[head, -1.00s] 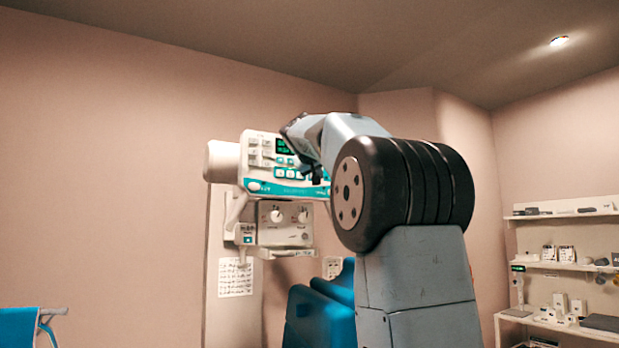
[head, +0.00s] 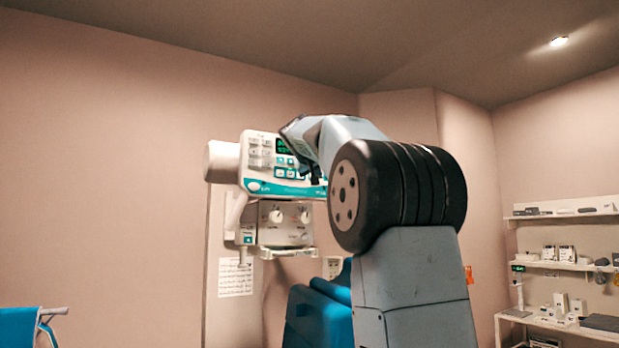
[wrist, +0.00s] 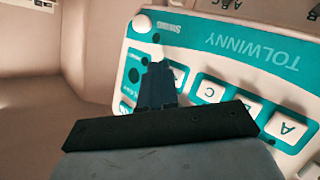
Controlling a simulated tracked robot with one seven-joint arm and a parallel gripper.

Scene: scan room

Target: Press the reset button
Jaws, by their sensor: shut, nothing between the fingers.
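The control panel (head: 257,170), white with a teal band, a green-lit display and several keys, is mounted on a wall unit. In the wrist view the panel (wrist: 225,52) appears upside down, with white keys on teal squares lettered A and C and the word TOLWINNY. My gripper (wrist: 157,68) is shut and empty, its tips over the panel beside a white key that they partly hide. In the head view my gripper (head: 314,174) is at the panel's right part and covers some of it. I cannot tell which key is the reset button or whether the tips touch.
A lower white unit with knobs (head: 285,222) hangs under the panel. A blue chair (head: 318,318) stands below. Shelves with small items (head: 563,264) are at the right wall. A blue cloth on a rail (head: 20,326) is at lower left. The wall left of the panel is clear.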

